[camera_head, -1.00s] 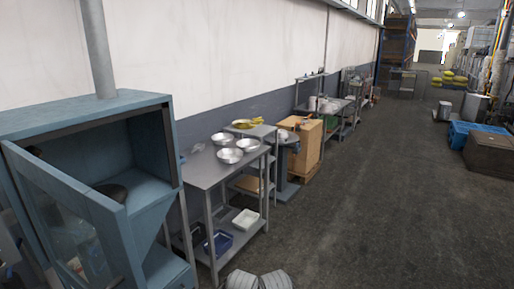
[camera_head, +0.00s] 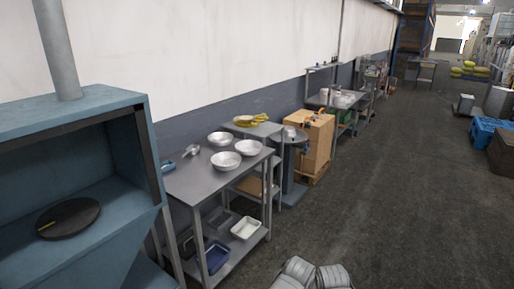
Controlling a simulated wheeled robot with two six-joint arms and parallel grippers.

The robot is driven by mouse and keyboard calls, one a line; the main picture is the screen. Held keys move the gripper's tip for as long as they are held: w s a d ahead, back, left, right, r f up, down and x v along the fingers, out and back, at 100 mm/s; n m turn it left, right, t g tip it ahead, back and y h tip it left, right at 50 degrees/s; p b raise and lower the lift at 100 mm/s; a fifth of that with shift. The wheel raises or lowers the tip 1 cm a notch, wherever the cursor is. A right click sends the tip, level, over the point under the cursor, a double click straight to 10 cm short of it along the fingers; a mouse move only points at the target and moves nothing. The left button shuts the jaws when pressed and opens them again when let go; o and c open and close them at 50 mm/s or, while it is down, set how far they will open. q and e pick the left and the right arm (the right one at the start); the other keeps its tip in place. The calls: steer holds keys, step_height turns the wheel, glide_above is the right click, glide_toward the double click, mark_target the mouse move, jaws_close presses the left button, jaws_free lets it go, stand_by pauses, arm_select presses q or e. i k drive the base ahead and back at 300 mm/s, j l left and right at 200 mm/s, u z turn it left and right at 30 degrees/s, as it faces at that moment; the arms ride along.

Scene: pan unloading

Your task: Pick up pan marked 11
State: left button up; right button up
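A dark, round, flat pan (camera_head: 72,222) lies inside the open-fronted blue cabinet (camera_head: 140,98) at the left. It rests on the cabinet's inner shelf, and a small yellowish mark shows near its left edge. I cannot read a number on it. Neither of my grippers is in view, so nothing is seen touching the pan.
A grey metal table (camera_head: 195,185) beside the cabinet holds three silver bowls, one of them this front bowl (camera_head: 226,162). Its lower shelf has a blue tray (camera_head: 212,258) and a white tray (camera_head: 245,228). Pale ribbed objects (camera_head: 292,273) show at the bottom edge.

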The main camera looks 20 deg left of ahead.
mark_target(248, 149)
steer(key=i+u, duration=0.35)
steer(key=i, duration=0.7)
steer(key=i+j+z, duration=0.25)
steer(key=i+j, duration=0.85)
steer(key=i+l, duration=0.1)
steer(key=i, duration=0.4)
